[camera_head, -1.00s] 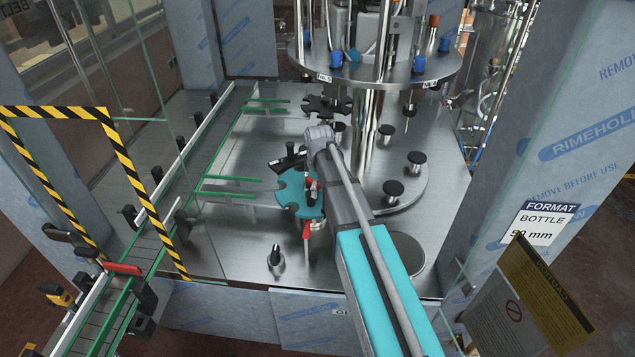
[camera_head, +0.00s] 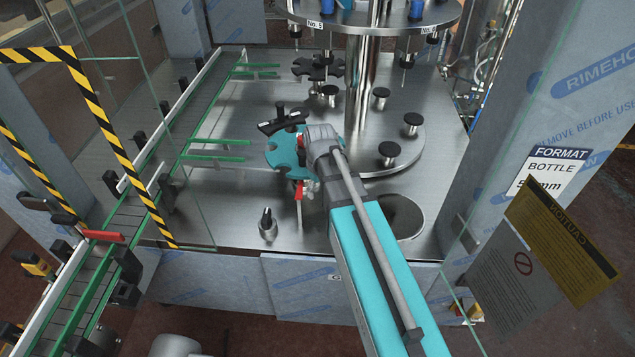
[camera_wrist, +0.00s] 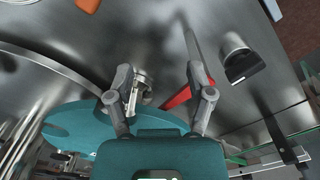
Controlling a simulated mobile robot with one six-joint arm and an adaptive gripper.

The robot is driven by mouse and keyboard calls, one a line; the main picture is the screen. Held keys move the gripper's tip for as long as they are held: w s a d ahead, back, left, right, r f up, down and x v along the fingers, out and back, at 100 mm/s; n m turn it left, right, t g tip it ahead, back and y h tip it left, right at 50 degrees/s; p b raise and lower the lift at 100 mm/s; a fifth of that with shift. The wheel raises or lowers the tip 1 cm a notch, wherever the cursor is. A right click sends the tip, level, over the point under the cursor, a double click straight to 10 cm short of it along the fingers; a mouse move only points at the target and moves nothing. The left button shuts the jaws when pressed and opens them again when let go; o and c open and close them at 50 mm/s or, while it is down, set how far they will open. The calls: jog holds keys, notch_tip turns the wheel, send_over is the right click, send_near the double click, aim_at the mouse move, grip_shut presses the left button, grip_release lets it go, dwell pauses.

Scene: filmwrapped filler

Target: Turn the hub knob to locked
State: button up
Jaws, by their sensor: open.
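A teal notched star wheel (camera_head: 281,155) stands on the steel deck, left of my wrist in the head view. It also fills the lower left of the wrist view (camera_wrist: 70,128). A red lever (camera_head: 299,190) hangs at the wheel's near side; it shows in the wrist view (camera_wrist: 177,98) near my right finger. A small bright metal fitting (camera_wrist: 140,88) lies beside my left finger at the wheel's edge. I cannot tell which part is the hub knob. My gripper (camera_wrist: 158,78) is open, with nothing held between its fingers.
A black bar (camera_head: 282,122) stands behind the wheel. A small dark-tipped post (camera_head: 267,224) stands on the near deck. Black-capped pedestals (camera_head: 389,152) stand to the right. A conveyor (camera_head: 100,230) runs along the left, beside a glass guard with a striped frame (camera_head: 125,160).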

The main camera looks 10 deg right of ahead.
jog(key=s+f+m+b, duration=0.1)
jog(key=s+f+b, duration=0.2)
jog(key=s, duration=0.1)
jog(key=s+f+m+b, duration=0.2)
jog(key=s+f+b, duration=0.1)
jog(key=f, duration=0.1)
jog(key=shift+s+m, duration=0.3)
jog(key=shift+s, duration=0.1)
jog(key=shift+s+d+f+m+b, duration=0.1)
jog(key=shift+s+f+m+b, duration=0.45)
jog(key=shift+s+b, duration=0.25)
jog(key=shift+r, duration=0.1)
jog(key=w+r+n+p, duration=0.6)
jog(key=w+r+p, duration=1.8)
jog(key=w, duration=0.4)
jog(key=shift+w+r+p, duration=0.2)
jog(key=shift+w+p, duration=0.2)
jog(key=shift+f, duration=0.2)
notch_tip(320, 180, down, 14)
jog(key=b, duration=1.3)
jog(key=shift+r+b, duration=0.25)
jog(key=shift+b, duration=0.15)
